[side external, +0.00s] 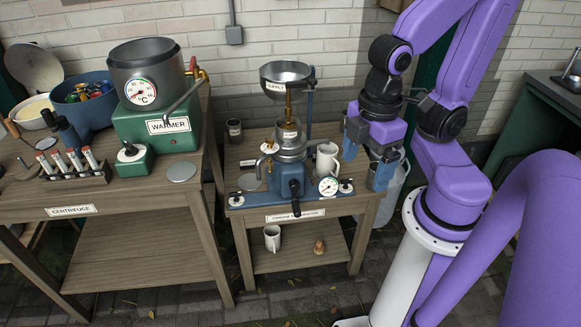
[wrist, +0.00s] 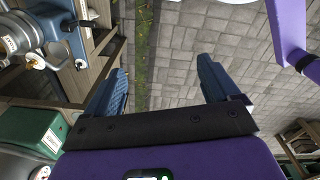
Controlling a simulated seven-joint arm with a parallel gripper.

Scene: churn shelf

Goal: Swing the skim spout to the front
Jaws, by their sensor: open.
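The cream separator (side external: 290,150) stands on the small wooden table, with a steel body on a blue base and a supply bowl (side external: 286,74) above it. A short metal spout (side external: 264,157) points out at its left; I cannot read whether it is the skim spout. Any spout on the right is hard to make out near the white mug (side external: 327,158). My gripper (side external: 370,156) hangs open and empty to the right of the separator, apart from it. In the wrist view my open gripper (wrist: 162,70) has only paving between its fingers; part of the separator (wrist: 20,35) shows at the upper left.
The warmer (side external: 160,140) and a vial rack (side external: 75,172) stand on the left bench. Another mug (side external: 272,238) sits on the lower shelf. The floor right of the table is partly clear.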

